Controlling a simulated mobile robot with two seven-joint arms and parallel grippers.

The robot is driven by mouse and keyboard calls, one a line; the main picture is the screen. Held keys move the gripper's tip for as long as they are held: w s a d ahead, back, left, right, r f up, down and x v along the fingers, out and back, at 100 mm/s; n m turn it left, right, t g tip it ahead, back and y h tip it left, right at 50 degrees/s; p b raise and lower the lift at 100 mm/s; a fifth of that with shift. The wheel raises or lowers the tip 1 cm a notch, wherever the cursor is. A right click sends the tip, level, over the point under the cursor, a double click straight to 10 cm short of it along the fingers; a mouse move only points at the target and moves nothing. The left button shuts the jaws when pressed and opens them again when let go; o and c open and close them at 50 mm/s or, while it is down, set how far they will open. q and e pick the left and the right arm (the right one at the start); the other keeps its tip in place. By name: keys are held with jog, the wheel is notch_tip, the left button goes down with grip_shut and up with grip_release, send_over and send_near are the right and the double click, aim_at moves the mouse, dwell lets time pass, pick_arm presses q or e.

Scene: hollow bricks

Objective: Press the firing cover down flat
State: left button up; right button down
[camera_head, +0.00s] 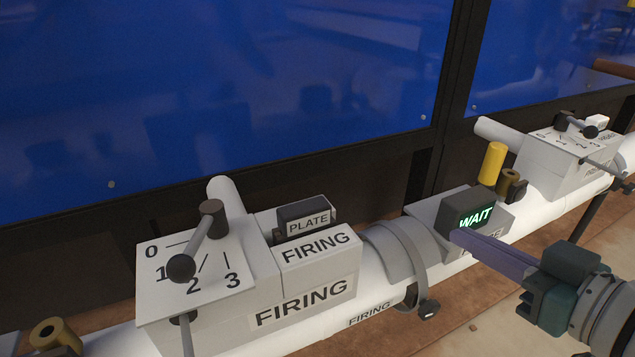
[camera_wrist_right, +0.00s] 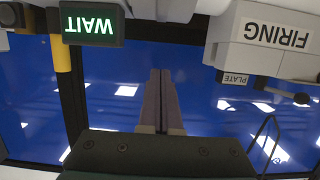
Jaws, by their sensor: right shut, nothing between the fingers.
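A grey curved cover (camera_head: 388,250) lies around the white pipe, right of the FIRING box and above a small FIRING label (camera_head: 369,313). A grey band (camera_head: 414,256) with a dark knob (camera_head: 428,309) runs along its right edge. I cannot tell whether the cover lies fully flat. My right gripper (camera_head: 456,237) is shut and empty. Its tips appear in front of the WAIT box's lower left corner, right of the cover. In the right wrist view the shut fingers (camera_wrist_right: 160,75) point at the blue panel, between the WAIT and FIRING boxes. My left gripper is not in view.
The FIRING box (camera_head: 305,301) with a dark PLATE block (camera_head: 305,213) and a lever dial (camera_head: 195,262) stands left. A blue panel (camera_head: 240,80) is behind.

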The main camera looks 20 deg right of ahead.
jog(key=shift+w+d+f, duration=0.1)
jog(key=shift+f, duration=0.1)
jog(key=b, duration=0.5)
send_over(409, 244)
notch_tip(409, 244, down, 3)
jog(key=shift+r, duration=0.1)
notch_tip(409, 244, down, 3)
jog(key=shift+f+b, duration=0.15)
jog(key=shift+b, duration=1.05)
jog(key=shift+f, duration=0.2)
